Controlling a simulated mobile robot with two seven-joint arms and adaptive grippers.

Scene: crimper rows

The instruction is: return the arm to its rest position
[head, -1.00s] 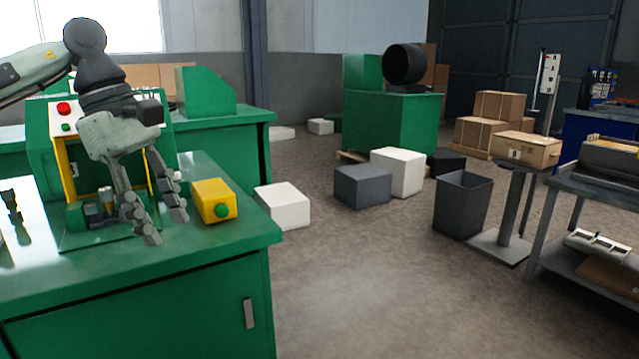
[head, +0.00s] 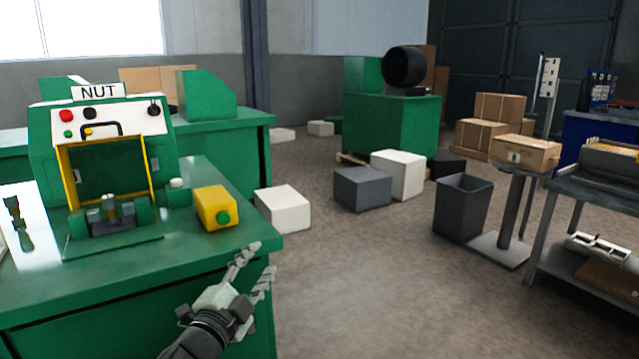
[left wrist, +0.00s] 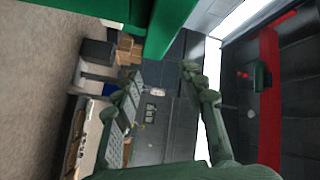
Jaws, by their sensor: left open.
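My left gripper (head: 262,262) is in the lower middle of the head view, in front of the right front edge of the green bench (head: 130,285). Its fingers point up and to the right, spread apart with nothing between them. In the left wrist view my left gripper (left wrist: 147,92) also shows open and empty, with a green surface above it and the room beyond. My right gripper is in neither view.
The green machine marked NUT (head: 98,165) stands on the bench. A yellow box with a green button (head: 214,207) and a brush-like tool (head: 19,225) are on the bench top. A dark bin (head: 462,206) stands at right.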

